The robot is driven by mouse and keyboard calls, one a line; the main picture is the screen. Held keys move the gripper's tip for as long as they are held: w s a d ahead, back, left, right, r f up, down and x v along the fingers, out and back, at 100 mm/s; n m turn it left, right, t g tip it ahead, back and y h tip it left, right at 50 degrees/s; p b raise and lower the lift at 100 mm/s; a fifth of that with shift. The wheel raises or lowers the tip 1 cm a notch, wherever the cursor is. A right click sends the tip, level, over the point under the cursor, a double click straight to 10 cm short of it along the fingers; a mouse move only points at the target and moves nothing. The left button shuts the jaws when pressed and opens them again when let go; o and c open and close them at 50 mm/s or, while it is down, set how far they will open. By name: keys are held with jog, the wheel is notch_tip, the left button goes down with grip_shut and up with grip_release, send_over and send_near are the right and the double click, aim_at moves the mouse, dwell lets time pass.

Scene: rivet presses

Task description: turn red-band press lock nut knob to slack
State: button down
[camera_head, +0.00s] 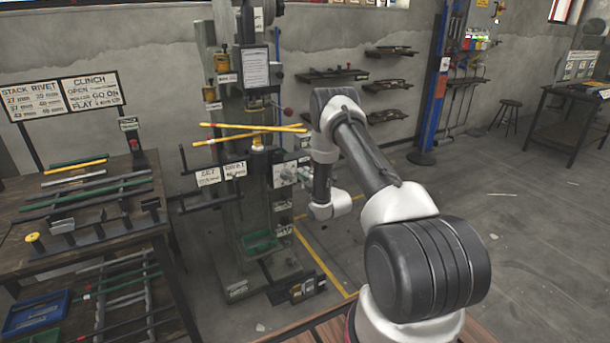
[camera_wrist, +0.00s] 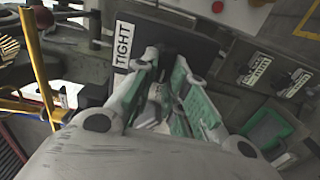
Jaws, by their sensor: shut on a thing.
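The press (camera_head: 228,150) stands in the middle of the head view, a tall grey column with yellow parts. My gripper (camera_wrist: 164,66) is at its front and shut on the lock nut knob, which is mostly hidden between the fingers. A dark plate behind the fingers carries a white TIGHT label (camera_wrist: 123,43), just left of the fingertips in the wrist view. No slack label is readable. In the head view my arm hides most of the gripper.
Yellow-ended bars (camera_head: 245,128) cross the press front; a yellow bar (camera_wrist: 37,62) shows left in the wrist view. A small red knob (camera_wrist: 217,7) lies at upper right. A green tray (camera_head: 260,244) sits low on the press. A bench (camera_head: 95,238) stands left; floor right is open.

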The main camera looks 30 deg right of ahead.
jog(key=shift+f, duration=0.1)
dwell(0.5)
jog(key=c, duration=1.4)
grip_release()
jog(key=shift+c, duration=0.2)
jog(key=s, duration=1.2)
jog(key=shift+d, duration=0.15)
